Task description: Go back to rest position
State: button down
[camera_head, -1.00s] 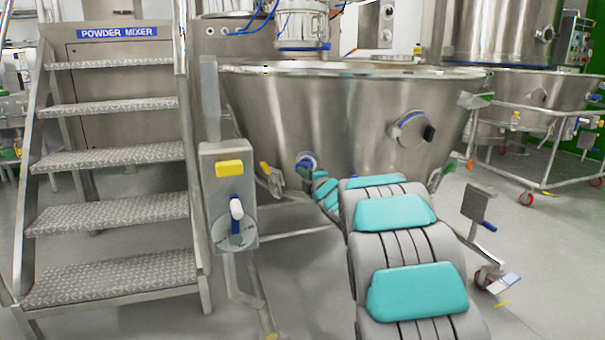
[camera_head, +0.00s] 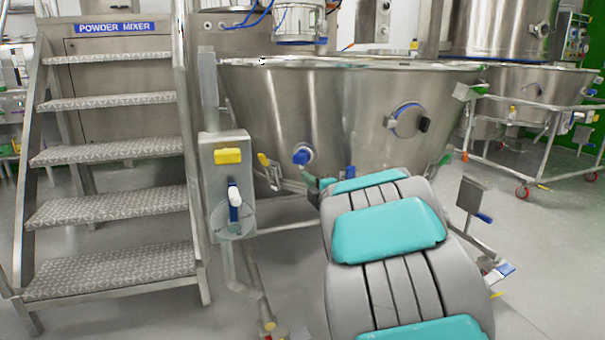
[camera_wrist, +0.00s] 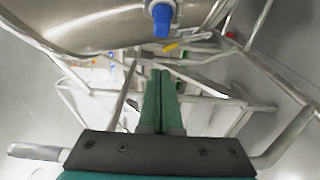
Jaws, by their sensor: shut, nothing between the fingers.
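My gripper (camera_wrist: 160,76) shows in the wrist view as two long green fingers pressed together, with nothing between them. Past the fingers lie metal frame tubes and the underside of a steel vessel with a blue valve (camera_wrist: 161,18). In the head view my grey and teal arm reaches forward from the bottom right toward the large steel bowl (camera_head: 340,115). The bowl's blue valve (camera_head: 302,156) is left of the arm's far end.
A metal staircase (camera_head: 110,155) marked POWDER MIXER stands at the left. A steel control post (camera_head: 226,170) with a yellow block stands close left of my arm. Another vessel on a wheeled frame (camera_head: 540,115) is at the right. Some grey floor is open at right.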

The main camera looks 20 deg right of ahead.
jog(key=s+d+f+m+g+h, duration=0.2)
jog(key=s+f+m+g+h, duration=0.15)
jog(key=s+f+m, duration=0.35)
jog(key=s+d+f+m+g+h, duration=0.15)
jog(key=s+m+g, duration=0.35)
jog(key=s, duration=0.5)
jog(key=s+a+f+m+g+y, duration=0.1)
jog(key=s+a+f+m+g, duration=0.3)
jog(key=s, duration=0.7)
jog(key=s+a+f+m+g+y, duration=0.1)
jog(key=s+a+f+m+g, duration=0.15)
jog(key=s+a+f, duration=0.6)
jog(key=s+a+r+g+y, duration=0.1)
jog(key=s+a+g, duration=0.15)
jog(key=s, duration=0.55)
jog(key=s+a+r+g, duration=0.1)
jog(key=s+g, duration=0.2)
jog(key=s, duration=0.5)
jog(key=s+p+v, duration=0.2)
jog(key=p+v, duration=1)
jog(key=shift+s+d+r+m+t, duration=0.25)
jog(key=shift+r+m+t, duration=0.05)
jog(key=shift+m+t, duration=0.05)
